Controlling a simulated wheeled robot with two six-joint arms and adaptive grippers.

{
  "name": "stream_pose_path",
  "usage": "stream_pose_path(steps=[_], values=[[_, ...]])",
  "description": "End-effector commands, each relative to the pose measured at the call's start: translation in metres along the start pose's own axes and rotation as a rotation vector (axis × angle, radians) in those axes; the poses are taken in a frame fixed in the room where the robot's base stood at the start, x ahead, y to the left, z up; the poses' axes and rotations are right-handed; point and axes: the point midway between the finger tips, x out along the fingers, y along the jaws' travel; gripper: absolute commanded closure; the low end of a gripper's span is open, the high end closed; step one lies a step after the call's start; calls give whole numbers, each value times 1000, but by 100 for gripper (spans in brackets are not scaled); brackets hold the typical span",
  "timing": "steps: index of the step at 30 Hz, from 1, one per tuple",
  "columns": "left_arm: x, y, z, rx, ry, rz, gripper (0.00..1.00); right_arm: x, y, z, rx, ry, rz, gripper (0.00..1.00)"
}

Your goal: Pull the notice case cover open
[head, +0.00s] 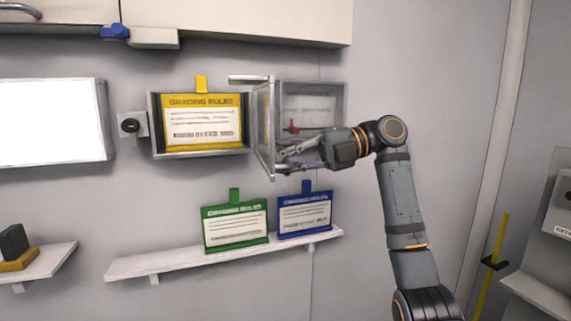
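The notice case (341,108) is mounted on the wall right of the yellow notice. Its clear framed cover (265,130) stands out from the wall, nearly edge-on, at the case's left side, so the case front is uncovered. My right gripper (279,162) is in front of the case's lower part, beside the cover's lower inner edge. Its two fingers are spread with a gap between them, and no held object shows. I cannot tell whether a finger touches the cover. A small red part (292,127) shows near the case's lower left. My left gripper is out of view.
A yellow notice (202,118) sits in a holder to the left. Green (235,226) and blue (305,213) notices stand on a white shelf (180,263) below. A cabinet (240,20) overhangs above. The wall right of my arm is clear up to a pipe.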

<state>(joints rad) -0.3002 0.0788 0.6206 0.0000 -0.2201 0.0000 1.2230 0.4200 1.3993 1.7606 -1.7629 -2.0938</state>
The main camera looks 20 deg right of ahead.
Motion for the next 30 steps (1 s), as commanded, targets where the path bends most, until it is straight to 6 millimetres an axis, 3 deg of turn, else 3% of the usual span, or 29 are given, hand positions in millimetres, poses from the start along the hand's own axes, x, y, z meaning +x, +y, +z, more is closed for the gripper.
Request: stream_pose_path(steps=[16,17,22,30], values=[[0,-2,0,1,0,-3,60,0,3,0,-3,6,5,100],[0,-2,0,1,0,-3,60,0,3,0,-3,6,5,89],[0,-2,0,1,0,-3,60,0,2,0,-3,7,4,66],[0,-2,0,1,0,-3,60,1,1,0,-2,8,2,65]])
